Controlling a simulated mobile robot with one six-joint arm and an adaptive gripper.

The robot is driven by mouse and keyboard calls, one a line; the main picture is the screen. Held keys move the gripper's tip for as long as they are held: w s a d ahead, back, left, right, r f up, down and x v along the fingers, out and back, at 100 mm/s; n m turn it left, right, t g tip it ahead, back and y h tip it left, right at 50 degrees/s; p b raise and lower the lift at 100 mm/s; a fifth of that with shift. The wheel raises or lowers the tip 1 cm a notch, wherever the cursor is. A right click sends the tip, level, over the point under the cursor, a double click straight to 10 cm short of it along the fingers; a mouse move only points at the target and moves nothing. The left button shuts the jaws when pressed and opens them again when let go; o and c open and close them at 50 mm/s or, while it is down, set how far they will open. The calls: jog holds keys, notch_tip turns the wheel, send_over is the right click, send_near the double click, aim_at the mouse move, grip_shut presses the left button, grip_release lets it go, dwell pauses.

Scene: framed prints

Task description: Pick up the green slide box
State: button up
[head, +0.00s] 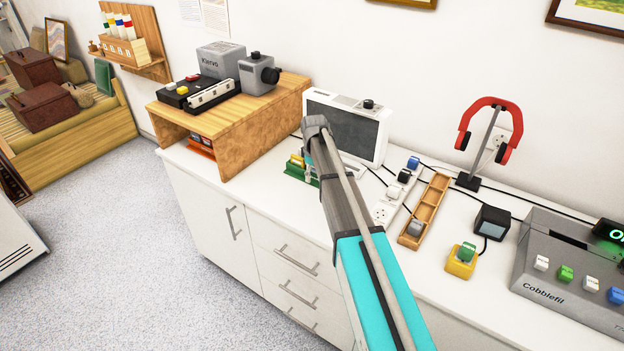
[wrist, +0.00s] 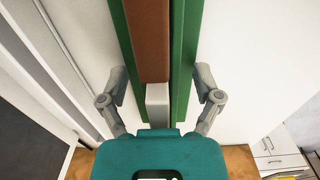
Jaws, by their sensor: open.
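The green slide box (head: 293,172) stands on the white counter in front of the grey-screened device, partly hidden behind my arm in the head view. In the wrist view, what looks like the same box (wrist: 182,60) shows as two long green sides with a brown strip and a pale grey block between them. My gripper (wrist: 161,77) is open, with one finger on each side of the green sides. I cannot tell whether the fingers touch them. In the head view my gripper is mostly hidden behind my arm.
A wooden shelf unit (head: 262,125) stands left of the box, and the screened device (head: 350,130) is close behind it. A power strip (head: 384,212) and a wooden tray (head: 432,200) lie to the right, with black cables. The counter's front edge is near.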

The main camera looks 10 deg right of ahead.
dwell(0.4)
grip_shut()
